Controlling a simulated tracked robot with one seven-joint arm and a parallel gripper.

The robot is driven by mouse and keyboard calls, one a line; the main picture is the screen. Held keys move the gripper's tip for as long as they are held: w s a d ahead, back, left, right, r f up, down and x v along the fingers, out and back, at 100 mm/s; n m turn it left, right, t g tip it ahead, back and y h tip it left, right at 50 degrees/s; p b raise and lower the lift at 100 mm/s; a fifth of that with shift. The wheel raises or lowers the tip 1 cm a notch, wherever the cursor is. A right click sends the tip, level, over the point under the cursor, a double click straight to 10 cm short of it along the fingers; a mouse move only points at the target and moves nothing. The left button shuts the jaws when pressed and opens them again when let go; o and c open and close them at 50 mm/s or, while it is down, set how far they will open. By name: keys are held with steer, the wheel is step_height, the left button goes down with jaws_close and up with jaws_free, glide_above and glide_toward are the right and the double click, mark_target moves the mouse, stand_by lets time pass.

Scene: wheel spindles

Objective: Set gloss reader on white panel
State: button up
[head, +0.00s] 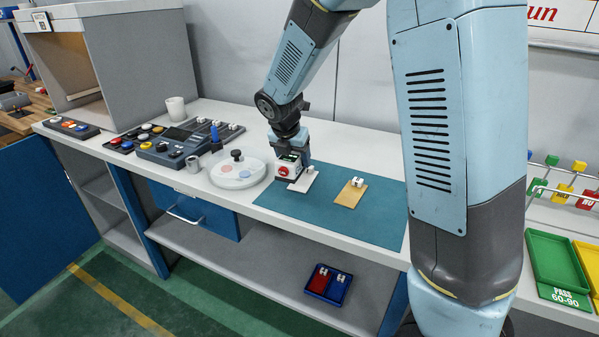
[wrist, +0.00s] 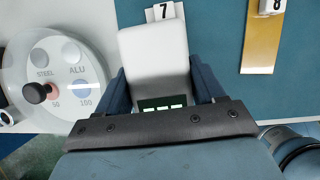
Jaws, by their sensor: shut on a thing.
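My gripper (head: 291,147) is shut on the gloss reader (head: 286,170), a small white box with a red round mark on its side. The wrist view shows the reader (wrist: 155,55) between the two blue fingers, with a green display near the palm. The white panel (head: 302,184) lies on the teal mat, partly hidden by the reader, with a small white block on it. In the wrist view the panel's "7" tag (wrist: 166,13) shows just beyond the reader. I cannot tell whether the reader touches the panel or hangs just above it.
A wooden panel (head: 350,194) tagged "8" lies to the right on the teal mat (head: 377,212). A round white dial plate (head: 238,176) with a black knob stands close on the left. Control boxes (head: 172,146) stand farther left. The mat's right part is clear.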

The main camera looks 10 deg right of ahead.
mark_target(297, 155)
steer(key=shift+w+d+f, duration=0.15)
steer(key=shift+d+f, duration=0.55)
steer(key=shift+f, duration=0.15)
steer(key=shift+w+d+f, duration=0.1)
steer(key=shift+d+f, duration=0.05)
steer(key=shift+f, duration=0.8)
steer(key=shift+w+d+f, duration=0.1)
steer(key=shift+f, duration=0.8)
steer(key=o, duration=1.4)
steer(key=shift+o, duration=0.2)
steer(key=v, duration=1.2)
steer(key=shift+s+r, duration=0.1)
steer(key=shift+s, duration=0.05)
